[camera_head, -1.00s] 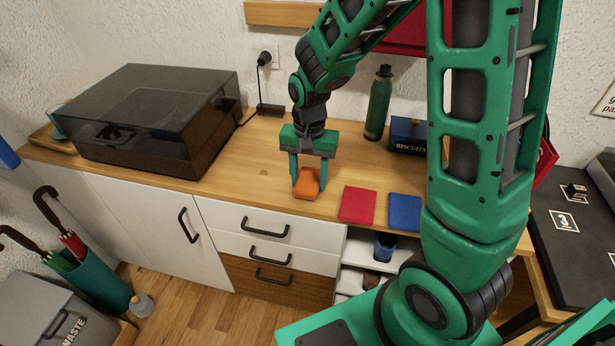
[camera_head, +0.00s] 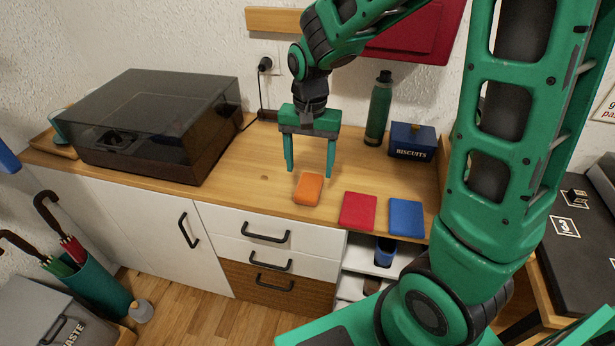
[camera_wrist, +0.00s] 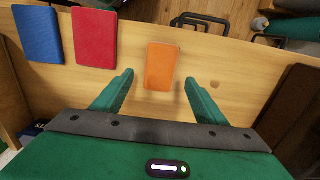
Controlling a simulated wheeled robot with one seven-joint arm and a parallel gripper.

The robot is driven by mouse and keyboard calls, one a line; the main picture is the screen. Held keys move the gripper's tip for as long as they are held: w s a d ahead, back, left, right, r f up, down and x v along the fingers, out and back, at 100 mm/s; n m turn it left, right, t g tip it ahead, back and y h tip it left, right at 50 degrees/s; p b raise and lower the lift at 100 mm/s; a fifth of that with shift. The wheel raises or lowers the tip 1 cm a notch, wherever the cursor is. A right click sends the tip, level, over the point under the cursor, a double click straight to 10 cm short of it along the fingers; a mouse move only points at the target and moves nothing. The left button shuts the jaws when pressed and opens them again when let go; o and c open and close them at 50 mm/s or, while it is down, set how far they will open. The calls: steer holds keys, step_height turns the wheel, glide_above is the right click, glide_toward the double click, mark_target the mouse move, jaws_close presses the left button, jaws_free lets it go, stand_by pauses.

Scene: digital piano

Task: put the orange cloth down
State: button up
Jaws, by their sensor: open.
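The orange cloth (camera_head: 307,189) lies flat and folded on the wooden counter top (camera_head: 250,165), near its front edge and left of a red cloth. My gripper (camera_head: 309,172) is open and empty, above and just behind the orange cloth, apart from it. In the wrist view the orange cloth (camera_wrist: 161,67) lies beyond the gap between the two spread fingers (camera_wrist: 160,88), with nothing between them.
A red cloth (camera_head: 357,210) and a blue cloth (camera_head: 406,217) lie in a row to the right. A green bottle (camera_head: 378,108) and a biscuits tin (camera_head: 412,140) stand behind. A turntable with a dark cover (camera_head: 150,120) takes the left side. The counter's middle is clear.

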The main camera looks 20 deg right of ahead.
mark_target(309, 185)
steer(key=shift+r, duration=2.65)
steer(key=s+d+r, duration=0.1)
steer(key=s+d, duration=0.7)
steer(key=s, duration=0.3)
steer(key=s+d, duration=0.9)
steer(key=s, duration=0.3)
steer(key=shift+s+d+r+n, duration=0.15)
steer(key=shift+r+n, duration=0.2)
steer(key=shift+n, duration=0.05)
steer(key=shift+w+f, duration=0.25)
steer(key=shift+w, duration=0.35)
